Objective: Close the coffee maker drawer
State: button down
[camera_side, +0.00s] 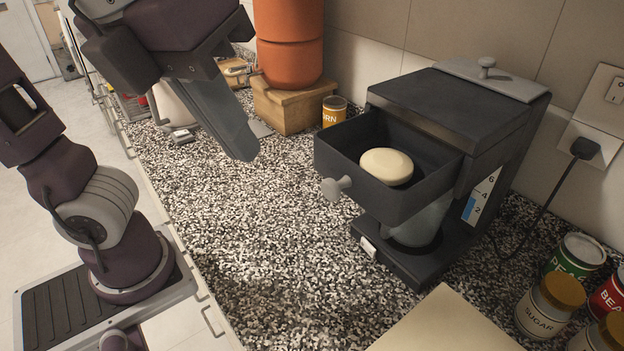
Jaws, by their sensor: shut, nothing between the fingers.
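The black coffee maker (461,100) stands upright on the speckled counter at the right. Its drawer (385,192) is pulled out toward the left, with a grey knob (336,188) on its front. A pale, round, bun-like object (386,167) sits in the open drawer. A glass carafe (420,222) stands below the drawer, partly hidden by it. My gripper (243,155) is shut and empty, pointing down above the counter, to the left of the drawer and apart from it.
A terracotta container (289,45) stands on a wooden block (284,103) behind my gripper, with a corn can (334,111) beside it. Several cans and a sugar jar (549,304) stand at the lower right, near a pale board (445,323). A power cord (545,196) runs to the wall. The middle counter is clear.

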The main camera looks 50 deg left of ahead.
aim_at(391, 158)
jog(key=w+d+f+m, duration=0.1)
jog(key=w+f+m, duration=0.3)
jog(key=w+f, duration=0.2)
notch_tip(391, 158, down, 2)
jog(key=shift+w+d+f, duration=0.1)
jog(key=shift+w+d, duration=0.3)
jog(key=w, duration=1.1)
jog(key=shift+w, duration=0.7)
